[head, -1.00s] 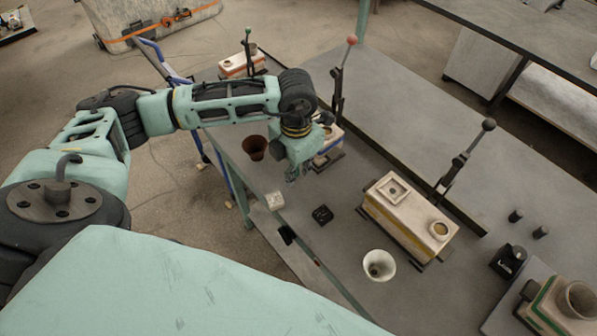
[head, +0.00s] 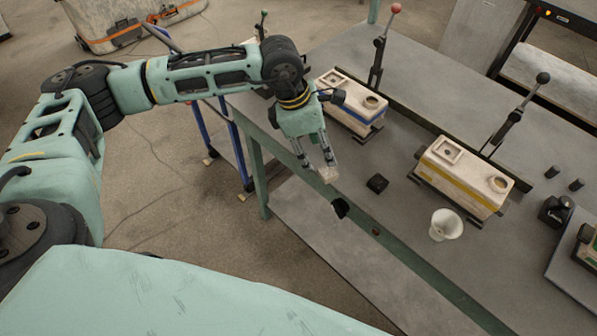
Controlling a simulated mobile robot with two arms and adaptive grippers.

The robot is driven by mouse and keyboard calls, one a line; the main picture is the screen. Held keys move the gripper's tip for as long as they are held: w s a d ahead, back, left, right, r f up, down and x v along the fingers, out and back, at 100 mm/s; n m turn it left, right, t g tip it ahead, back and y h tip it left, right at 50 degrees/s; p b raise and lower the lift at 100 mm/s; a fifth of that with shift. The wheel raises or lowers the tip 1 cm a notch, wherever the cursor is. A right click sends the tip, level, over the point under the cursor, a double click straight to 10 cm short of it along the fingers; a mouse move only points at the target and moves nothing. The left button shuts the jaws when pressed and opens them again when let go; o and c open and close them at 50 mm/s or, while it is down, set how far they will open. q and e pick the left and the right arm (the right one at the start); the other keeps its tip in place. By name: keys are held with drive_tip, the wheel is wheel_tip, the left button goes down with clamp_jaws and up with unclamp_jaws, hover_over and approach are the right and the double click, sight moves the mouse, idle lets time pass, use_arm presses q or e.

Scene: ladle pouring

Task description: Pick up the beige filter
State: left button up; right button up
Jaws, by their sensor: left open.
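The beige filter (head: 328,175) is a small pale square block near the front edge of the grey table. My left gripper (head: 316,161) points down over that edge, its two thin fingers spread. The right-hand fingertip overlaps the top of the filter in the picture; I cannot tell whether they touch. The filter does not show as gripped. My right gripper is out of view.
A black block (head: 377,183) lies right of the filter. A white cup (head: 446,224) stands further right. Two beige moulds with levers, one blue-banded (head: 350,103) and one yellow-banded (head: 463,178), stand behind. Bare tabletop lies between them.

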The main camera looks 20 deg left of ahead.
sight(327, 169)
use_arm(q)
drive_tip(key=d+f, duration=0.1)
drive_tip(key=w+d+f+p, duration=0.1)
drive_tip(key=shift+f, duration=0.3)
drive_tip(key=shift+p+x, duration=0.75)
drive_tip(key=shift+x, duration=0.3)
wheel_tip(327, 169, down, 2)
drive_tip(key=shift+s+f, duration=0.1)
drive_tip(key=shift+f, duration=0.45)
drive_tip(key=shift+d, duration=0.1)
drive_tip(key=shift+c, duration=1.4)
drive_tip(key=c, duration=0.6)
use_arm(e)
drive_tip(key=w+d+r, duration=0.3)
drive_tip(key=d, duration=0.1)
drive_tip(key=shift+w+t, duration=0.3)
